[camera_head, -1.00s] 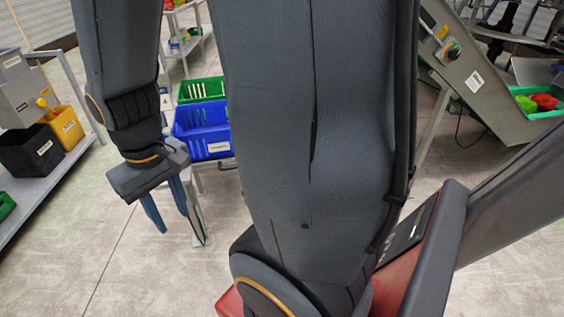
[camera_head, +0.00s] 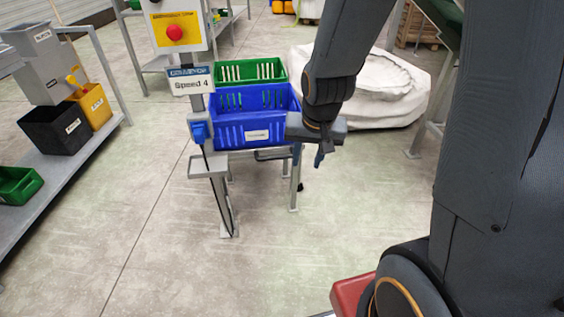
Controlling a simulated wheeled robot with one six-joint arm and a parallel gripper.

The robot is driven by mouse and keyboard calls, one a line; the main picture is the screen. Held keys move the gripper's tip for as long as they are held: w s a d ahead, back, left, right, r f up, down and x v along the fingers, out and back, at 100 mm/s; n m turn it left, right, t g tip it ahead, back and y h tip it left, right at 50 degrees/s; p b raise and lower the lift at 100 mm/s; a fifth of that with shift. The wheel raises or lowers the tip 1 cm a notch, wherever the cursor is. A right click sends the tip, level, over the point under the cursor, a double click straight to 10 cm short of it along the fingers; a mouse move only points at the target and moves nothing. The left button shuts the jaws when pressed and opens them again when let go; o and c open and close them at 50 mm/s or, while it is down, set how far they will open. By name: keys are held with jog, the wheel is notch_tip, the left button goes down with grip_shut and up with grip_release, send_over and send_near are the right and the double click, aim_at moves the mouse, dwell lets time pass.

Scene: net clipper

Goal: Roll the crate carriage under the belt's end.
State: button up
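The crate carriage is a low grey frame on legs (camera_head: 294,188) in the upper middle. It carries a blue slotted crate (camera_head: 228,135) in front and a green crate (camera_head: 232,72) behind. A short dark bar (camera_head: 270,155) shows below the blue crate's front right. My gripper (camera_head: 309,157) hangs at the right front corner of the blue crate, near that bar's right end. Its two blue-grey fingers point down and stand apart, with nothing seen between them. I cannot tell whether it touches the carriage. The belt's end is not clearly visible; my arm covers much of the right side.
A control post (camera_head: 222,190) with a red button (camera_head: 175,33) and a speed sign (camera_head: 191,80) stands in front of the carriage's left side. A bench (camera_head: 70,160) with bins is at left. A large white sack (camera_head: 385,95) lies behind right. The front floor is clear.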

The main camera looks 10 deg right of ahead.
jog(key=w+f+m+t+b, duration=0.6)
jog(key=w+f+b, duration=0.2)
jog(key=w+f, duration=0.95)
jog(key=m+t+y+b, duration=0.1)
jog(key=m+t+b, duration=0.6)
jog(key=m+b, duration=0.15)
send_near(275, 158)
jog(key=w, duration=0.4)
jog(key=shift+n+g, duration=0.3)
jog(key=shift+n, duration=0.05)
jog(key=x, duration=0.4)
jog(key=b+x, duration=0.1)
jog(key=x, duration=0.2)
jog(key=shift+s+d+f, duration=0.1)
jog(key=shift+f, duration=0.25)
grip_shut()
